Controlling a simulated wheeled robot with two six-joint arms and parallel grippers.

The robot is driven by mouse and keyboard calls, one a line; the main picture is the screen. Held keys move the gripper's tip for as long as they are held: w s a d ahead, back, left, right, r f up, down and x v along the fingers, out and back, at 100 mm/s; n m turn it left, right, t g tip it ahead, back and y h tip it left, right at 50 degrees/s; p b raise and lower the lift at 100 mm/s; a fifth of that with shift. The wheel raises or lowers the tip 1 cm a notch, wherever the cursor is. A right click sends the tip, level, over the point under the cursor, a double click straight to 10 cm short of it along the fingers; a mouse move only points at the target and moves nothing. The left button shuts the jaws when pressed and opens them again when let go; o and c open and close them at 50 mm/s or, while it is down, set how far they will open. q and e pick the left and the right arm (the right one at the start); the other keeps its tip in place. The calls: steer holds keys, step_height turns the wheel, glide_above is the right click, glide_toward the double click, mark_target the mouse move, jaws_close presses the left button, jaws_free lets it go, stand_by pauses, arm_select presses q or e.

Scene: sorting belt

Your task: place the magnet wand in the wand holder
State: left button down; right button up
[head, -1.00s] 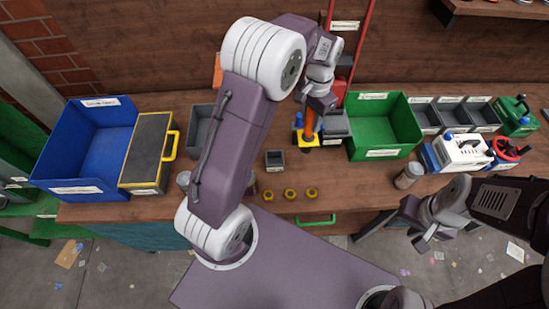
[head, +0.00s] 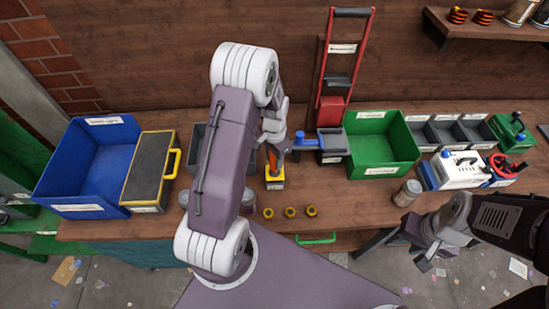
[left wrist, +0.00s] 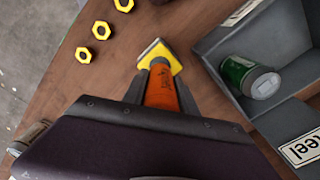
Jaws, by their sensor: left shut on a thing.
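The magnet wand has an orange handle (head: 272,160) and a yellow square end (head: 275,182). My left gripper (head: 274,148) is shut on the handle, with the yellow end below the fingers. The wrist view also shows the orange handle (left wrist: 161,90) between the fingers and the yellow end (left wrist: 160,54) beyond them. My right gripper (head: 425,258) hangs at the lower right, away from the wand.
Several yellow nuts (head: 290,212) lie near the bench front. A grey bin (left wrist: 222,45) with a green can (left wrist: 250,76) is close beside the wand. A blue bin (head: 68,208) and yellow-edged case (head: 150,165) stand left, a green bin (head: 415,150) right.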

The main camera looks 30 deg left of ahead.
arm_select(q)
steer(key=shift+s+d+f+b, duration=0.15)
steer(key=shift+s+f+b, duration=0.15)
steer(key=shift+f+b, duration=0.15)
steer(key=c, duration=1.2)
jaws_free()
steer(key=shift+f, duration=0.1)
steer(key=shift+o, duration=1.2)
steer(key=shift+w, duration=0.15)
step_height(320, 180, up, 13)
steer(key=shift+w+r, duration=0.1)
steer(key=shift+r, duration=0.05)
steer(key=s+d+f+n, duration=0.1)
steer(key=s+d+n, duration=0.1)
steer(key=s, duration=0.4)
steer(key=s+d+f+n+t, duration=0.1)
steer(key=s+d+n, duration=0.2)
steer(key=s+d, duration=0.2)
steer(key=shift+s+d+f, duration=0.2)
steer(key=shift+s+f, duration=0.2)
steer(key=shift+s, duration=0.4)
